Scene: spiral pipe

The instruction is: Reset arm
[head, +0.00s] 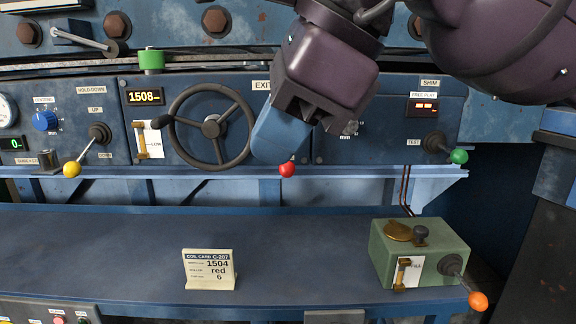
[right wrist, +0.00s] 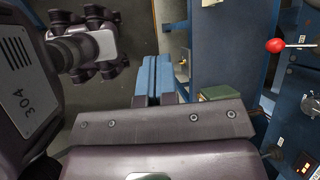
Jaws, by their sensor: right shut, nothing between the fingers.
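My right arm comes in from the top right in the head view. Its purple gripper (head: 268,152) points down in front of the control panel, its blue fingers shut and empty. The fingers cover part of the panel just right of the black handwheel (head: 211,127), and the red lever knob (head: 287,169) shows beside their lower end. In the right wrist view the blue fingers (right wrist: 155,77) lie side by side, with nothing between them. My left gripper does not show in the head view.
A green box (head: 415,252) with an orange-knobbed lever (head: 478,301) sits at the right. Yellow (head: 72,169) and green (head: 458,156) lever knobs stick out of the panel.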

